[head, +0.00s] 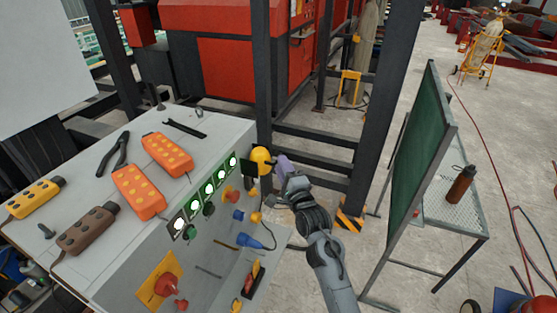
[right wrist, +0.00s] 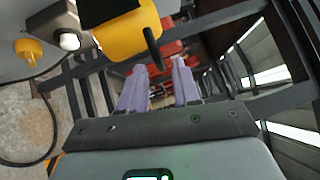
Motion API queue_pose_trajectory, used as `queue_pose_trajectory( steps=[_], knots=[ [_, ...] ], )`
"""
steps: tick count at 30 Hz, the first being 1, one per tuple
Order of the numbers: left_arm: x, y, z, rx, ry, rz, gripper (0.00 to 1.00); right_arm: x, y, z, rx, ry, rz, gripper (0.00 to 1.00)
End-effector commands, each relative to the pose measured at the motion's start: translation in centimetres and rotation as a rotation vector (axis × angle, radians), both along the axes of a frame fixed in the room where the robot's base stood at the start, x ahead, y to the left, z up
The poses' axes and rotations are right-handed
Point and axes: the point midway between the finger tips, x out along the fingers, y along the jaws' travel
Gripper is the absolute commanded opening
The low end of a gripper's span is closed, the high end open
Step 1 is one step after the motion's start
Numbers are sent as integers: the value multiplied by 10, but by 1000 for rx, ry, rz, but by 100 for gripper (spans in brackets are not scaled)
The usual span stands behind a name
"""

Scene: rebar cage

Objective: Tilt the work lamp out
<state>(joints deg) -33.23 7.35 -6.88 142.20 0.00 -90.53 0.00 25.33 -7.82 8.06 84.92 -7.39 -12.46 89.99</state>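The work lamp (head: 262,158) is a yellow rounded body with a dark part, at the far right end of the grey control console (head: 215,125). In the right wrist view the yellow lamp (right wrist: 128,38) fills the upper middle, with a black curved handle at its right side. My right gripper (head: 282,165) is just right of the lamp in the head view. My left gripper is not in view.
Orange pendants (head: 138,192), a yellow pendant (head: 34,198) and black pliers (head: 115,153) lie on the console. Dark steel posts (head: 385,100) stand behind my right arm. A green board (head: 420,150) stands to the right.

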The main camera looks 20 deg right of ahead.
Motion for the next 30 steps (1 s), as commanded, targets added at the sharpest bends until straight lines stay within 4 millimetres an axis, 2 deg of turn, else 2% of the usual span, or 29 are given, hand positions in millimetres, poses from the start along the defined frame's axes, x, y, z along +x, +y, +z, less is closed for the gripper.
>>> queue_pose_trajectory(
  steps=[3, 9, 22, 28, 30],
  knots=[
    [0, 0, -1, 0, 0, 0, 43, 17, 0, 3, -1, -1, 0, 32],
    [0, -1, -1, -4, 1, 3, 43, 33, 0, 5, 0, -1, -1, 32],
    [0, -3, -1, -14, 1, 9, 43, 38, 0, 5, 0, 0, -1, 32],
    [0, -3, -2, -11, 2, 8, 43, 38, 0, 5, -1, 0, -1, 1],
    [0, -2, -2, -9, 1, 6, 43, 38, 0, 5, 0, 0, -1, 0]
  ],
)
